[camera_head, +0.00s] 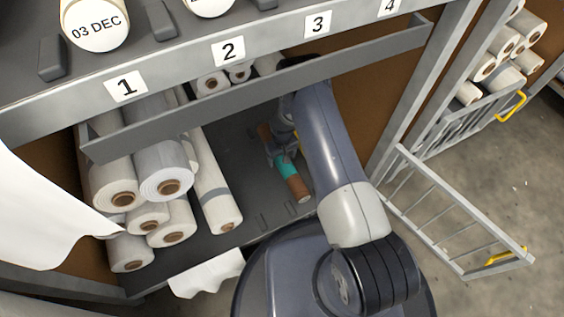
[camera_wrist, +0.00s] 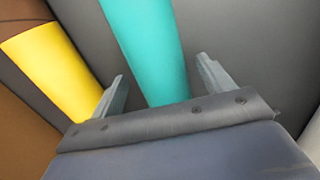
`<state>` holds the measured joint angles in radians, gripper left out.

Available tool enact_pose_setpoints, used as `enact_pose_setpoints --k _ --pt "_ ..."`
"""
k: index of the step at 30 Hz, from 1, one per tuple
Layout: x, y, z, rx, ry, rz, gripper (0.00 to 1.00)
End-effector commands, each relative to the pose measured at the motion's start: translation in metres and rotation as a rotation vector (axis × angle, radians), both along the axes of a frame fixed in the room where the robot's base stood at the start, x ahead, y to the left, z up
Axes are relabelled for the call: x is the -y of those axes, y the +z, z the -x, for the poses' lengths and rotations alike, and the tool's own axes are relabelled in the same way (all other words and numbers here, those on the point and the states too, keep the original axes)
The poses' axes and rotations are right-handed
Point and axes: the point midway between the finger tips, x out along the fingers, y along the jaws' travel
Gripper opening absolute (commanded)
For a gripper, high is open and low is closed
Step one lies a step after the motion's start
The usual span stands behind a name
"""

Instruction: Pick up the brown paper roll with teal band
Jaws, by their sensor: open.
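The brown paper roll (camera_head: 297,185) with the teal band (camera_head: 287,168) lies on the dark grey shelf floor, below the slots marked 2 and 3. Its near end shows, and my gripper and arm partly hide its far part. My gripper (camera_head: 282,152) is over the roll at the band. In the wrist view the teal band (camera_wrist: 147,45) runs between the two fingers of my open gripper (camera_wrist: 162,84), with a gap on each side. I cannot tell how far the fingers reach down beside it.
White rolls (camera_head: 168,187) are stacked on the left, and a long one with a grey band (camera_head: 214,190) lies beside them. A grey rail (camera_head: 180,118) crosses above the shelf floor. The wrist view shows a yellow surface (camera_wrist: 55,65) left of the roll. A wire gate (camera_head: 455,215) stands open at right.

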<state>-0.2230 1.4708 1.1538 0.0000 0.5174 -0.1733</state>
Motion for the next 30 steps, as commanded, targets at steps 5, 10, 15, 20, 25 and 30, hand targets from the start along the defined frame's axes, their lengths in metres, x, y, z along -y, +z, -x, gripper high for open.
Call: enact_pose_setpoints --k 5,10,15,20,25,30 --pt "0.0001 -0.0211 0.0002 0.001 0.000 0.001 0.76" --pt "0.0001 -0.0198 0.0002 0.001 0.000 0.001 0.76" --pt "0.0001 -0.0197 0.0002 0.001 0.000 0.001 0.64" --pt "0.0001 -0.0196 0.0002 0.001 0.000 0.001 0.51" --pt "0.0001 -0.0196 0.0002 0.001 0.000 0.001 0.37" --pt "0.0001 -0.0196 0.0003 0.001 0.000 0.001 0.23"
